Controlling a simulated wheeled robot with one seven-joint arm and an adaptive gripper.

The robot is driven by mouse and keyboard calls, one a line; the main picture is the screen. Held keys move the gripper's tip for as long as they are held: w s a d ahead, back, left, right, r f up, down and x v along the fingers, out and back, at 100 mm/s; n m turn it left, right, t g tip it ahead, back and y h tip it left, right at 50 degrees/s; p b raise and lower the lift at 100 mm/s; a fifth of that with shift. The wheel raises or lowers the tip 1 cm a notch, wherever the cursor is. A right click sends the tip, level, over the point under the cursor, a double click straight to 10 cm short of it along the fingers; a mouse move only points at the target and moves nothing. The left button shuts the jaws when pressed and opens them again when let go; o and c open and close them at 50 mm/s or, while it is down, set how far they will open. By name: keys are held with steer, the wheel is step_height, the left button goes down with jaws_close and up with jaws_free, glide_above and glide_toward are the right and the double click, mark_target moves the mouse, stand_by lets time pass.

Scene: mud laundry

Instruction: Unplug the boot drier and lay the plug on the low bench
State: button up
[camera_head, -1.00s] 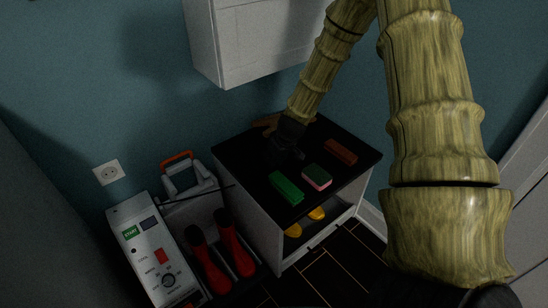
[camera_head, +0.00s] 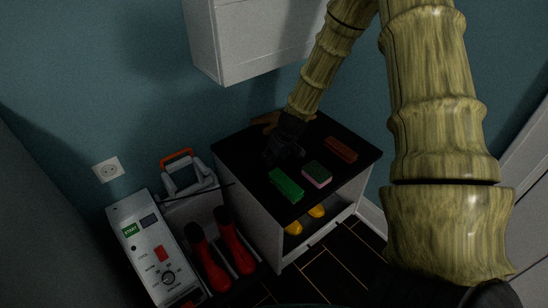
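The low bench (camera_head: 230,147) has a black top and a white body, and stands against the teal wall. My gripper (camera_head: 284,156) is low over the back left part of its top. The gripper is dark against the black top, so its fingers and anything between them cannot be made out. A grey unit with an orange handle (camera_head: 177,157), seemingly the boot drier, stands left of the bench. Red boots (camera_head: 238,246) stand in front of it. The white wall socket (camera_head: 108,170) shows no plug in it. I cannot make out the plug anywhere.
On the bench top are a green block (camera_head: 286,185), a green and pink sponge (camera_head: 317,174), a red-brown block (camera_head: 341,150) and a brown object (camera_head: 264,119). Yellow items (camera_head: 293,228) sit underneath. A white control panel (camera_head: 145,248) is at lower left; a white cabinet (camera_head: 255,40) hangs above.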

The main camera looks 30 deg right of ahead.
steer(key=v, duration=1.1)
steer(key=shift+r, duration=0.15)
